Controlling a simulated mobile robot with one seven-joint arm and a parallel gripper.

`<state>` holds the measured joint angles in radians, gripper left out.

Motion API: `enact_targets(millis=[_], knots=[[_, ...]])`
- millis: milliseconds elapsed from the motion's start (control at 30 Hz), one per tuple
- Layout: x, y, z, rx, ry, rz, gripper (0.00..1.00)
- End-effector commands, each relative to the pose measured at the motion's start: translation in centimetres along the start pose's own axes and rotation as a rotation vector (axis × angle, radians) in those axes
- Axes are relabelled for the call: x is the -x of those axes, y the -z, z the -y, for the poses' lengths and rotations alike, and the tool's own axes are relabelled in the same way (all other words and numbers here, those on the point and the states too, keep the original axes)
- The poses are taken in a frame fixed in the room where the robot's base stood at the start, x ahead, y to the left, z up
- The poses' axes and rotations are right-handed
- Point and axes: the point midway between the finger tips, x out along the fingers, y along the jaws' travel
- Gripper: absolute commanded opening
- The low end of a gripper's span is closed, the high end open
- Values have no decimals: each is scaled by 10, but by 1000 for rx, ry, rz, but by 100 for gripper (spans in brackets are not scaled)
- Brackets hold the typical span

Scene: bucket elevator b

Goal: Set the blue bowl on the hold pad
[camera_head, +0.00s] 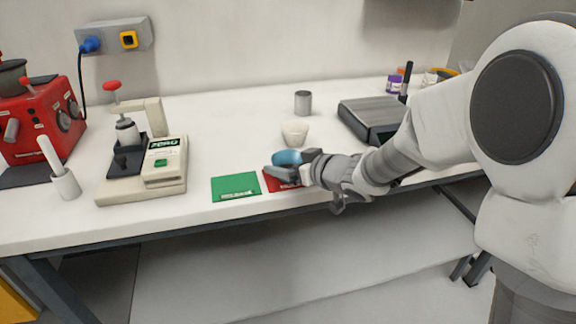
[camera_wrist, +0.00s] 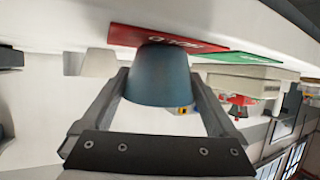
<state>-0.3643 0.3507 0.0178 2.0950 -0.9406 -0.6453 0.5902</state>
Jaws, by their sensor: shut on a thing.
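The blue bowl (camera_head: 286,157) is between the fingers of my gripper (camera_head: 290,172), which is shut on it. In the wrist view the bowl (camera_wrist: 157,78) sits between both fingers of the gripper (camera_wrist: 158,76), with its narrow end toward the red pad (camera_wrist: 125,36). The red pad, partly hidden by the gripper in the head view (camera_head: 272,184), carries white lettering that looks like HOLD. The bowl is over or very near the pad's far part; I cannot tell whether it touches.
A green pad (camera_head: 236,187) lies just left of the red one. A white cup (camera_head: 295,133) and a grey can (camera_head: 303,102) stand behind. A cream scale-like device (camera_head: 150,175) is further left, and a dark flat box (camera_head: 370,118) is right. The table's front edge is close.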

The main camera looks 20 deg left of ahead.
Motion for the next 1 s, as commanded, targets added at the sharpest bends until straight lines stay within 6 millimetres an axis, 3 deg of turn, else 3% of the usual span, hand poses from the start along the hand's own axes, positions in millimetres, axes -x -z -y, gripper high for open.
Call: enact_targets(millis=[167,200,233,567,667,1000], knots=[[-1,-3,0,0,0,-1,22],[-2,-3,0,-1,0,0,96],[-1,-3,0,0,0,0,100],[1,3,0,1,0,-1,100],[15,4,-1,-1,-3,-1,100],[88,4,-1,-1,-4,-1,100]])
